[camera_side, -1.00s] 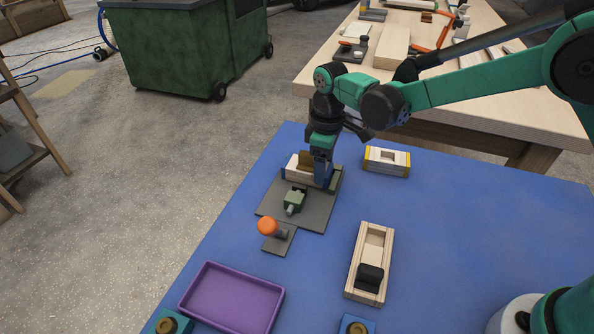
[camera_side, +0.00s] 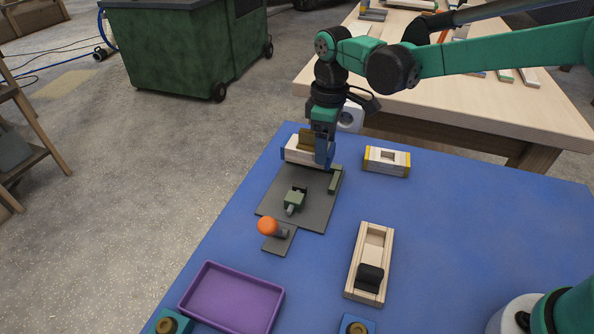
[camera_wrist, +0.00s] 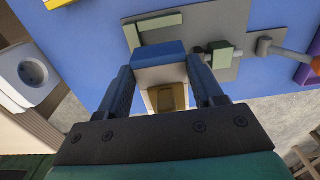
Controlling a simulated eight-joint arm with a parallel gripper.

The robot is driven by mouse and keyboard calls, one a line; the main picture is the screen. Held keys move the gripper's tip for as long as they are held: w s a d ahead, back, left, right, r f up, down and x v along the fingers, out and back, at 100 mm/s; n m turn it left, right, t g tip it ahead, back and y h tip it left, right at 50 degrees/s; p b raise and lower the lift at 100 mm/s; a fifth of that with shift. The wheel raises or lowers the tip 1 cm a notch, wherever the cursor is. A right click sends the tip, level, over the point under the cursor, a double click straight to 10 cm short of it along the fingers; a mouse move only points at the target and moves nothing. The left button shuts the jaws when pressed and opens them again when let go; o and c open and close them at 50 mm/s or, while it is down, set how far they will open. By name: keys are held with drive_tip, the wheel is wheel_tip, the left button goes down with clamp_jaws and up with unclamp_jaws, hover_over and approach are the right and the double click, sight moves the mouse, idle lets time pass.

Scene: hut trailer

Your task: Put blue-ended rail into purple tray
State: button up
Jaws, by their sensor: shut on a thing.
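The blue-ended rail (camera_side: 298,153) is a pale block with a brown recess. My gripper (camera_side: 323,150) is shut on it and holds it raised above the back edge of the dark grey fixture plate (camera_side: 277,197). In the wrist view the blue end (camera_wrist: 160,56) shows between the fingers of my gripper (camera_wrist: 160,73). The purple tray (camera_side: 232,298) lies empty at the front left of the blue table. Part of it shows at the right edge of the wrist view (camera_wrist: 307,72).
The plate carries a green stop (camera_side: 335,181) and a green clamp (camera_side: 295,198) with an orange knob (camera_side: 267,226). A yellow-ended rail (camera_side: 387,161) lies to the right. A wooden holder with a black piece (camera_side: 370,277) stands right of the tray. Blue tabletop between them is clear.

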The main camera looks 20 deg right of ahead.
wheel_tip(320, 180, up, 8)
drive_tip(key=shift+f, duration=0.1)
drive_tip(key=s+a+f, duration=0.2)
drive_tip(key=s+a, duration=0.6)
drive_tip(key=a, duration=0.2)
drive_tip(key=s+a+f, duration=0.3)
drive_tip(key=s+a, duration=0.6)
drive_tip(key=a, duration=0.1)
drive_tip(key=shift+s, duration=0.2)
idle(0.5)
drive_tip(key=shift+f, duration=3.75)
